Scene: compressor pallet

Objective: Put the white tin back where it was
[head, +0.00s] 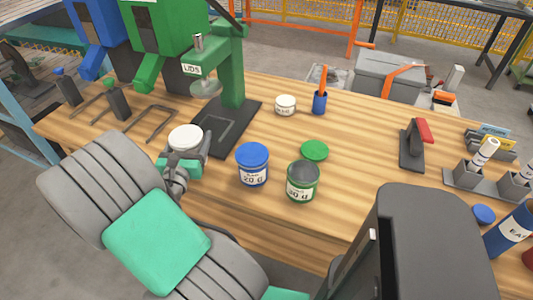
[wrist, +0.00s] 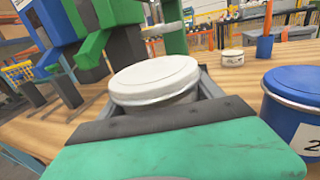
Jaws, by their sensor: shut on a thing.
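The white tin (head: 186,136) is upright in my gripper (head: 184,160) at the left front of the wooden table, near the base of the green lid press (head: 235,85). In the wrist view the white tin (wrist: 156,80) stands between the fingers of my gripper (wrist: 165,105), which is shut on it. Its lower part is hidden by the gripper, so I cannot tell whether it touches the table. A smaller white tin (head: 285,105) with a label stands farther back on the table.
A blue tin (head: 253,165) stands right of my gripper. Beside it are an open green tin (head: 302,181) and a green lid (head: 315,150). A blue cup (head: 319,103) stands at the back. Bare table lies right of the green lid.

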